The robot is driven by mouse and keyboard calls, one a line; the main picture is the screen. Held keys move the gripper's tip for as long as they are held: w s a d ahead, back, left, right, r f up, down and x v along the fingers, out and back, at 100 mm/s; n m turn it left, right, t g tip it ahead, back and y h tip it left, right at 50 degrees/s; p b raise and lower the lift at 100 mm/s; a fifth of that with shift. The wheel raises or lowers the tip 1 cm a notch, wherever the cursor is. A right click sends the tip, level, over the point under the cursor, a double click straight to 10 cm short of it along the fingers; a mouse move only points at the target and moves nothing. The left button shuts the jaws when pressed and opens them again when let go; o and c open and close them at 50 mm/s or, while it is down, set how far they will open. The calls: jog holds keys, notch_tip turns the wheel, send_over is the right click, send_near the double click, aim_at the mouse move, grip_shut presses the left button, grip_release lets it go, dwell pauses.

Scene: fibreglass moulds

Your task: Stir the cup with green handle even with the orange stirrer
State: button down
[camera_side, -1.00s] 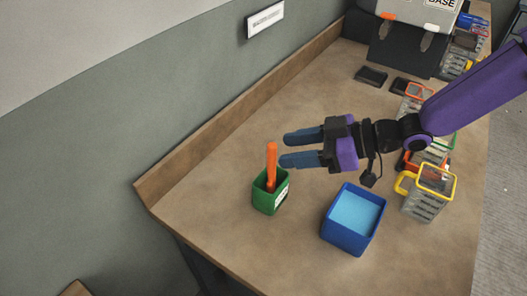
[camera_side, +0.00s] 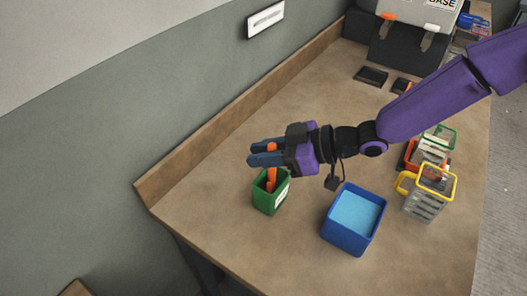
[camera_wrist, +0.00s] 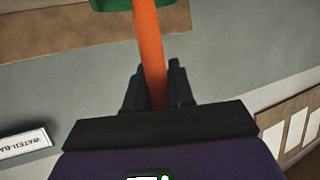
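The orange stirrer (camera_side: 271,178) stands upright in the green square holder (camera_side: 268,199). My gripper (camera_side: 268,153) is at the stirrer's upper part, its two blue fingers on either side of it. In the wrist view the stirrer (camera_wrist: 149,50) runs between the dark fingertips (camera_wrist: 155,88), which look closed against it, and the green holder (camera_wrist: 115,4) shows at the top edge. The clear cup with the green handle (camera_side: 443,137) stands at the right of the table, partly hidden behind the red-handled cup.
A blue open box (camera_side: 350,238) with a light blue inside stands right of the holder. The red-handled cup (camera_side: 428,152) and yellow-handled cup (camera_side: 428,192) stand close together on the right. Dark flat pieces (camera_side: 371,76) lie at the back. The table's middle is clear.

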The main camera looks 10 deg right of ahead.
notch_tip(320, 180, up, 11)
dwell(1.5)
dwell(1.2)
jog(key=w+d+r, duration=0.2)
jog(key=w+d, duration=0.1)
jog(key=d, duration=0.7)
jog(key=w+d+r, duration=0.2)
jog(key=d+r, duration=0.1)
jog(key=d, duration=0.7)
jog(key=w+d+r, duration=0.2)
jog(key=w+d, duration=0.1)
jog(key=d, duration=0.7)
jog(key=s+d+f, duration=0.2)
jog(key=s+d, duration=0.3)
jog(key=d, duration=0.8)
notch_tip(320, 180, down, 12)
jog(key=shift+a+f, duration=0.25)
jog(key=shift+s+a, duration=0.1)
